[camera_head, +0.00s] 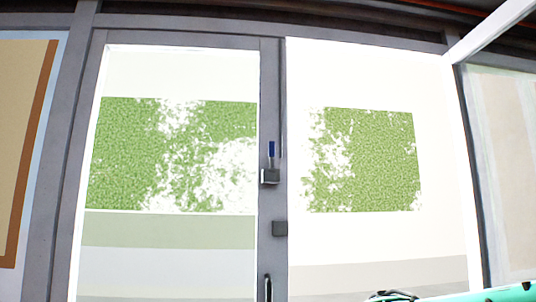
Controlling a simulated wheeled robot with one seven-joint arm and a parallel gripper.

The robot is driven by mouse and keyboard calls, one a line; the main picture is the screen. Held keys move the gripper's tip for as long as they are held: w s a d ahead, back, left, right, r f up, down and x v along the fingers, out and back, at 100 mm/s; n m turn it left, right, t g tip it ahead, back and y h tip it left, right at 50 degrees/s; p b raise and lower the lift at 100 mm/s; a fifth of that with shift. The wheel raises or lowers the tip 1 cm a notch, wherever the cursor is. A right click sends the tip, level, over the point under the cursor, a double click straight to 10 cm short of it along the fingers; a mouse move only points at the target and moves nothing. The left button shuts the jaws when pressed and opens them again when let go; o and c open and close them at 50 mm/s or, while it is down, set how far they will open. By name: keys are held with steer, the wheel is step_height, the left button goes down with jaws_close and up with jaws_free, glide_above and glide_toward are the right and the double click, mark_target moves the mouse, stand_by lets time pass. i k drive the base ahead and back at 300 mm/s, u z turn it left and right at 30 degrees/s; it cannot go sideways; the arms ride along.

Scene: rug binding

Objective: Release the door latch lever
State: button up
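The door latch (269,177) is a small grey block on the dark grey upright of a glazed door. Nothing touches the lever. My gripper cannot be made out in this view. Only a teal and black part, which seems to be my arm, shows at the bottom right, well below and to the right of the lever.
The door (180,250) has a dark frame and a bright pane with a green patch. A small dark box (280,228) sits below the latch, and a dark upright handle (267,288) is at the bottom edge. A bright panel (370,240) lies to the right.

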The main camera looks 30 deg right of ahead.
mark_target(271, 144)
steer(key=z, duration=0.05)
steer(key=k, duration=0.5)
steer(key=z, duration=0.95)
steer(key=i, duration=1.15)
steer(key=u, duration=1.25)
